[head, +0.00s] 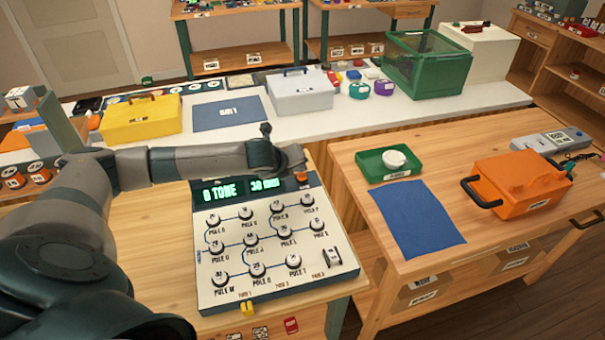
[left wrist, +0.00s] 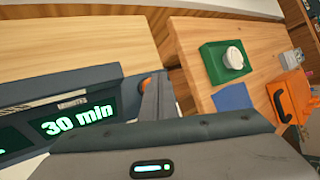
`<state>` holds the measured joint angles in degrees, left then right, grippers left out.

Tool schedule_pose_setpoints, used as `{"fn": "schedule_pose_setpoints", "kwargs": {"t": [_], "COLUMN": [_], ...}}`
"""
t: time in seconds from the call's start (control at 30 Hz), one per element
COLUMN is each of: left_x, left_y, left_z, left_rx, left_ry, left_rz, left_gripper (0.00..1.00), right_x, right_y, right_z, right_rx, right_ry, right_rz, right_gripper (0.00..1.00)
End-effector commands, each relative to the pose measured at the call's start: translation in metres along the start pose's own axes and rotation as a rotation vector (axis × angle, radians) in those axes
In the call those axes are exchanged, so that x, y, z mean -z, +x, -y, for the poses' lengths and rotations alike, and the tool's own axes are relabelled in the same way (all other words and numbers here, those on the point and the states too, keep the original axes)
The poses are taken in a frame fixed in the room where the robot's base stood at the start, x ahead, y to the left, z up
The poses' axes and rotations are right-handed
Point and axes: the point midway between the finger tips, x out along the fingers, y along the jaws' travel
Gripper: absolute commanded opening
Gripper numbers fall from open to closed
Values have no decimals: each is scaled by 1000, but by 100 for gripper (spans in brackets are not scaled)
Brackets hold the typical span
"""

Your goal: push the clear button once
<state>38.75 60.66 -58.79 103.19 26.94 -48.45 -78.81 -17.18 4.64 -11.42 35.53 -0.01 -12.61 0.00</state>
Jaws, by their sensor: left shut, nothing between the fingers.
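A cream dial panel (head: 280,262) in a dark frame lies on the near wooden table, with several round knobs labelled as poles. Its green display (head: 235,191) reads what looks like "0 TONE" and "30 min"; "30 min" also shows in the left wrist view (left wrist: 77,120). An orange button (head: 302,178) is at the panel's top right corner; its label is not legible. My left gripper (head: 297,157) is shut and empty just above and behind this button, partly hiding the panel's top edge. In the left wrist view the orange button (left wrist: 145,84) is partly hidden behind the gripper's fingers (left wrist: 158,95). I cannot tell whether they touch. My right gripper is not in view.
The right table holds a green tray (head: 372,177) with a white round item, a blue mat (head: 415,222) and an orange case (head: 522,185). A white counter behind holds a yellow case (head: 140,120), a grey case (head: 300,95) and a green crate (head: 425,75).

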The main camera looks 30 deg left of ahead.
Motion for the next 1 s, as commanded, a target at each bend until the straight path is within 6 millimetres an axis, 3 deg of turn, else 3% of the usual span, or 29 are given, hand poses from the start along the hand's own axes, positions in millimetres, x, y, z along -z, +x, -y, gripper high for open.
{"fn": "schedule_pose_setpoints", "kwargs": {"t": [1.0], "left_x": [6], "left_y": [7], "left_z": [-6], "left_rx": [-1], "left_ry": [0], "left_rz": [0], "left_gripper": [0], "right_x": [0], "right_y": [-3], "right_z": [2], "right_rx": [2], "right_ry": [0], "right_rz": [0], "right_gripper": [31]}}
